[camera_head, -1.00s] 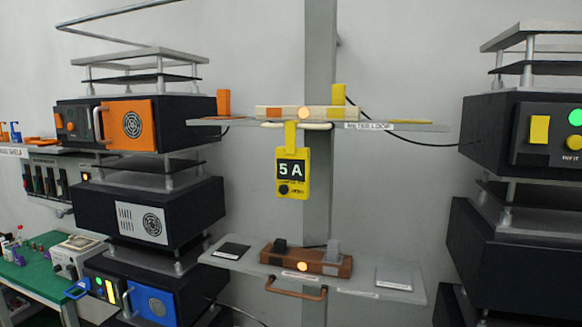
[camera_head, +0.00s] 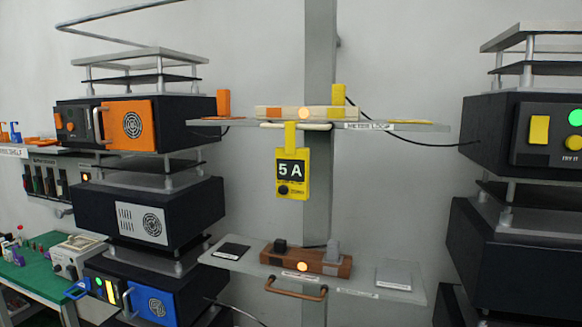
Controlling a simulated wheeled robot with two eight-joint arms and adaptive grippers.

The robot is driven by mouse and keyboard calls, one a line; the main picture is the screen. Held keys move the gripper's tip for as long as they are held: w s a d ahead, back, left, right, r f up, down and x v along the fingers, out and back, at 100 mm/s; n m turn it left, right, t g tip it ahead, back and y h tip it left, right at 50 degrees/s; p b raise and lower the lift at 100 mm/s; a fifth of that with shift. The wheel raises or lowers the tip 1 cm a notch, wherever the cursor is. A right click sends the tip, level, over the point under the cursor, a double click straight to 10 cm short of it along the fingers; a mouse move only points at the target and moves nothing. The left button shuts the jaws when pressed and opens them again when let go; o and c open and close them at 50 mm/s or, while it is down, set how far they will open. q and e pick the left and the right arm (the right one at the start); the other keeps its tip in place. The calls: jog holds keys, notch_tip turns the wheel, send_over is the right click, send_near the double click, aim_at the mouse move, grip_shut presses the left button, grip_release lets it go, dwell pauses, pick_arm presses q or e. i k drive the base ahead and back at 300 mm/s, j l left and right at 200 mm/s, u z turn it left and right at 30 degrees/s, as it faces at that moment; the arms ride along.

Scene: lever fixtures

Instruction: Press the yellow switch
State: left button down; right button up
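A yellow upright block (camera_head: 338,95) stands at the right end of a cream base (camera_head: 285,113) on the upper shelf. An orange upright block (camera_head: 223,102) stands to the left of that base. A lit orange round light sits in the middle of the base. Another yellow piece, a flat rectangular switch (camera_head: 539,129), is on the front of the black box at the right edge, next to a green round light (camera_head: 574,117). I cannot tell from its front how far it is pressed. Neither of my grippers is in view.
A yellow "5 A" tag (camera_head: 291,174) hangs under the upper shelf (camera_head: 400,126). The lower shelf (camera_head: 345,284) carries a brown base (camera_head: 306,258) with a dark and a grey block. Black boxes (camera_head: 147,210) are stacked at left. A black cable runs behind to the right box.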

aim_at(538, 125)
jog(key=z, duration=1.45)
